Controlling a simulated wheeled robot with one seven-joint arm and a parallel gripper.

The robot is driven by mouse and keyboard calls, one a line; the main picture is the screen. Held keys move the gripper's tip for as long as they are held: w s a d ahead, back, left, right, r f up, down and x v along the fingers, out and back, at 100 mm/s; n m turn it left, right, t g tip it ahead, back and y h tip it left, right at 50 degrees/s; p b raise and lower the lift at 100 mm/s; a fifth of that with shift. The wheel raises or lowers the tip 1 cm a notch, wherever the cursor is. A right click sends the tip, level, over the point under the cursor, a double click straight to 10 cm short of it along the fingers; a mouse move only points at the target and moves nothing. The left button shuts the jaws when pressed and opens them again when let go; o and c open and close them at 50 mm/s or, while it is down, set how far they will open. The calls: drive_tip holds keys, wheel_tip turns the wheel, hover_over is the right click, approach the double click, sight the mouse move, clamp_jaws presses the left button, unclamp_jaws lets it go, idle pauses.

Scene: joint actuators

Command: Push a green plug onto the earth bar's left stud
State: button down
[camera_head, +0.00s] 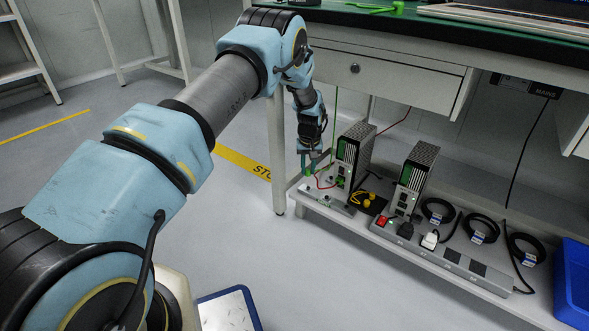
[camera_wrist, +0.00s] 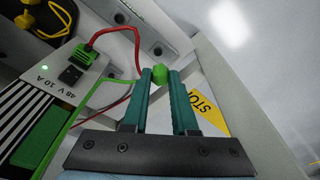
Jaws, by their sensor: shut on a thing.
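My gripper (camera_head: 310,160) is low at the left end of the under-bench shelf, shut on a green plug (camera_head: 307,172). In the wrist view my gripper (camera_wrist: 160,82) has its teal fingertips on either side of the green plug (camera_wrist: 159,73). A thin green lead runs from near the plug to the lower left. The grey earth bar (camera_head: 326,200) lies along the shelf's front left edge; its light bar with dark fittings shows beyond the fingertips (camera_wrist: 150,20). The plug is close to the bar's left end. Whether it touches a stud is hidden.
A 48 V 10 A power unit (camera_head: 354,152) stands beside my gripper, with a red lead (camera_wrist: 132,50) looping close to the fingers. Yellow-capped leads (camera_head: 368,199), a second unit (camera_head: 416,172), a power strip (camera_head: 440,255) and coiled black cables (camera_head: 480,228) lie rightward. Open floor lies left.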

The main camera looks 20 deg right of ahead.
sight(308, 188)
drive_tip(key=shift+w+d+f, duration=0.15)
drive_tip(key=shift+d+f, duration=0.15)
drive_tip(key=shift+f+b, duration=0.2)
drive_tip(key=shift+b, duration=0.1)
wheel_tip(308, 188, down, 5)
drive_tip(key=b, duration=0.3)
drive_tip(key=shift+f, duration=0.25)
drive_tip(key=shift+f, duration=0.15)
idle(0.8)
drive_tip(key=c, duration=0.6)
unclamp_jaws()
drive_tip(key=shift+s+a+r+p, duration=0.15)
drive_tip(key=shift+r+p, duration=0.35)
drive_tip(key=shift+r, duration=0.75)
drive_tip(key=shift+s+r+p, duration=0.25)
drive_tip(key=shift+r+p, duration=0.2)
drive_tip(key=shift+r, duration=0.75)
drive_tip(key=shift+s+a+r+p, duration=0.15)
drive_tip(key=shift+r+p, duration=0.35)
drive_tip(key=shift+r, duration=0.75)
